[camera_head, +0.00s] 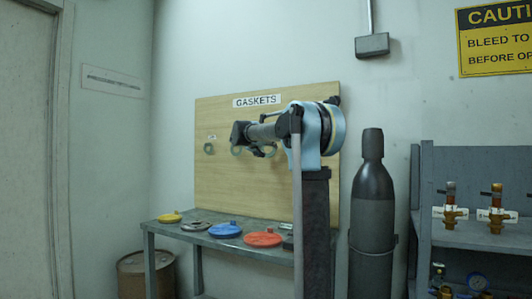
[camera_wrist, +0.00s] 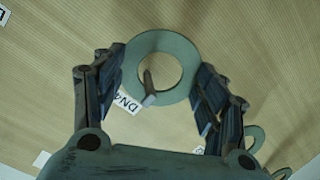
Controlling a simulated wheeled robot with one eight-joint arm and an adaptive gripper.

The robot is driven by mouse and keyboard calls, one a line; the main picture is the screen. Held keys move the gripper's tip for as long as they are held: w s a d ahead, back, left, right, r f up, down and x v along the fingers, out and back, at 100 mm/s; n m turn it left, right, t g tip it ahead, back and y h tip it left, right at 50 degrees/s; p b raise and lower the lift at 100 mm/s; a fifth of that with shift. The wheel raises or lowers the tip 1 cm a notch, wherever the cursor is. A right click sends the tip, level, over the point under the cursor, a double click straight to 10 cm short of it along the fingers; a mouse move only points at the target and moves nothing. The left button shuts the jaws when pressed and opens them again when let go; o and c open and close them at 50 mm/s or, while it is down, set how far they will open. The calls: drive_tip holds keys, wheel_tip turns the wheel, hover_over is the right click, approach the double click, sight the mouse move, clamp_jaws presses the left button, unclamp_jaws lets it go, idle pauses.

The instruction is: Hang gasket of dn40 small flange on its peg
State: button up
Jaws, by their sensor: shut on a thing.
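A grey-green ring gasket (camera_wrist: 177,94) sits between the fingers of my gripper (camera_wrist: 161,64) in the wrist view, with a finger against each side. A peg (camera_wrist: 148,86) shows in the gasket's hole, and its pale tip overlaps the ring's lower rim. The peg looks to pass through the hole; how far the ring is along it is unclear. A tilted white "DN40" label (camera_wrist: 127,102) lies partly behind the left finger. In the head view my gripper (camera_head: 240,146) is at the wooden board (camera_head: 222,178), and a ring edge (camera_head: 235,152) shows below it, small and partly hidden.
Another ring (camera_head: 209,148) hangs at the board's left; more rings (camera_wrist: 255,138) show at the wrist view's right. The bench (camera_head: 172,228) holds a yellow disc (camera_head: 170,218), a blue disc (camera_head: 225,230) and a red disc (camera_head: 263,239). A dark cylinder (camera_head: 372,205) stands right of the board.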

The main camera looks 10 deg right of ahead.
drive_tip(key=o, duration=0.9)
drive_tip(key=shift+o, duration=0.2)
